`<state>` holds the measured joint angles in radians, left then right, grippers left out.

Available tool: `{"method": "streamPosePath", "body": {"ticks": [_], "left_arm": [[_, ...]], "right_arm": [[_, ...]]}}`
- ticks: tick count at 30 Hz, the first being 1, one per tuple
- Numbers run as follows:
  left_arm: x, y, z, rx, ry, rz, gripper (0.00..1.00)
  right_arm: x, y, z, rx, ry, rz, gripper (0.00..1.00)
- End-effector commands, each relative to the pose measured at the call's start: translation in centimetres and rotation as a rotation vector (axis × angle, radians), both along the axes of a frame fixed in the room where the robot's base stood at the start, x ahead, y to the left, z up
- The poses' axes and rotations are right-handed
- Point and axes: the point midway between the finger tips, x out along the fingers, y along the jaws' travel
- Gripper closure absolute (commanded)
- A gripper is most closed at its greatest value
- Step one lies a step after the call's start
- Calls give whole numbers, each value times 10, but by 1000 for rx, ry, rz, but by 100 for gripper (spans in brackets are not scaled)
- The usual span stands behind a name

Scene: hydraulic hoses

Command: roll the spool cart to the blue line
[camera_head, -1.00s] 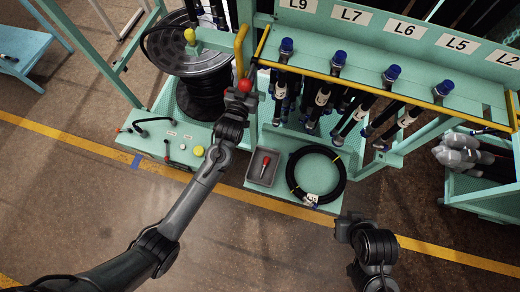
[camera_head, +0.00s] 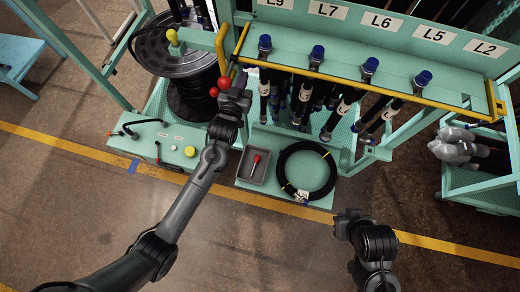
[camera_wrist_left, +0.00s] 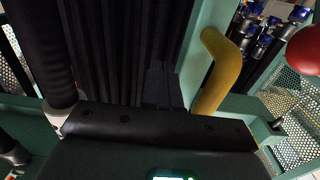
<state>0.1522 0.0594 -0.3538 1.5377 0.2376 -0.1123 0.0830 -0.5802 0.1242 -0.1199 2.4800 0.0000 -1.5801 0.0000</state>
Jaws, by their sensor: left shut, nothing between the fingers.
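The spool cart is teal, with a black hose spool (camera_head: 190,85) and a bent yellow handle (camera_head: 222,48) at its right side. The handle also shows in the left wrist view (camera_wrist_left: 222,72). The blue line (camera_head: 133,166) is a short mark on the floor by the cart's front edge. My left gripper (camera_head: 236,84) is shut and empty, just below the handle in the picture; contact cannot be told. Two red balls (camera_head: 224,83) are beside it, and one shows in the left wrist view (camera_wrist_left: 305,50). My right gripper (camera_head: 346,220) is at lower right, its jaws unclear.
A teal hose rack (camera_head: 400,42) with blue-capped hoses stands right of the cart. Below it are a grey tray (camera_head: 253,167) with a red-handled tool and a coiled hose (camera_head: 306,171). A cart with gloves (camera_head: 458,146) is at right. The front floor is clear.

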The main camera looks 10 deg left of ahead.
Motion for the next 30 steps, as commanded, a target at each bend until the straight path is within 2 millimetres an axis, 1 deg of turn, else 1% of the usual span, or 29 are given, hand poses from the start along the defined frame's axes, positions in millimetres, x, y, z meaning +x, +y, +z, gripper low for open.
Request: {"method": "streamPosePath", "body": {"ticks": [30], "left_arm": [[2,22,0,0,1,-1,100]], "right_arm": [[0,1,5,5,0,-4,100]]}}
